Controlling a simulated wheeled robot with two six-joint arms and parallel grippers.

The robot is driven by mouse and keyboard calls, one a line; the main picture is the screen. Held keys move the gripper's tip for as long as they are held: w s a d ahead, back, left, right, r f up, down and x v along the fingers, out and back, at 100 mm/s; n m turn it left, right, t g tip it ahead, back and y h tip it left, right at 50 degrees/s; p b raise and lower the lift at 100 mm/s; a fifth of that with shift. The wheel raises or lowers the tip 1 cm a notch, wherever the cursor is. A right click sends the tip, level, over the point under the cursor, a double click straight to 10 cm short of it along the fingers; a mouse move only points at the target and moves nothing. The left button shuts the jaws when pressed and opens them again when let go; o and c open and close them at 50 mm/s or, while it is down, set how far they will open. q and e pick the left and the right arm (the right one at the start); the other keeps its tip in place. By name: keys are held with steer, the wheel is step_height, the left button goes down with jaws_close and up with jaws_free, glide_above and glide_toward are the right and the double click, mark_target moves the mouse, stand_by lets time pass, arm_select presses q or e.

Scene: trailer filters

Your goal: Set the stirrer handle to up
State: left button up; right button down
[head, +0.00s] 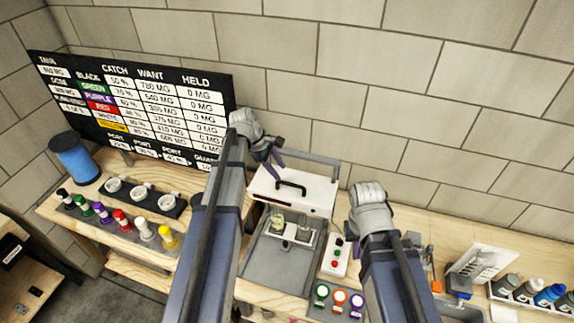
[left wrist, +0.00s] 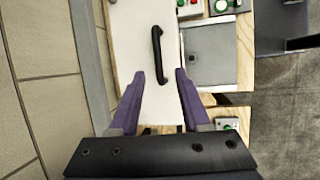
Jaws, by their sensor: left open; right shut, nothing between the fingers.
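A black bar handle (head: 291,187) stands on a white panel (head: 312,195) of the bench machine. In the left wrist view the handle (left wrist: 158,55) shows as a dark bar on the white panel (left wrist: 133,50). My left gripper (head: 275,157) is open, its purple fingers pointing down at the panel's back left.
Two small vessels (head: 278,224) stand below the panel's front edge. A button box (head: 335,258) is right of the machine, and coloured buttons (head: 340,297) lie in front. A wall is close behind.

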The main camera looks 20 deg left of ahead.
mark_target(289, 183)
arm_select(q)
steer(key=shift+w+a+r, duration=0.1)
steer(key=shift+a+r, duration=0.1)
steer(key=shift+r, duration=0.05)
steer(key=shift+f, duration=0.1)
steer(key=b+x, duration=0.6)
steer(key=shift+w+d+f, duration=0.1)
steer(key=shift+f, duration=0.1)
steer(key=shift+w+d+f+b, duration=0.1)
steer(key=shift+d+f+b, duration=0.2)
steer(key=shift+f+b, duration=0.25)
steer(key=shift+r, duration=0.1)
steer(key=shift+c, duration=0.4)
jaws_close()
stand_by(0.4)
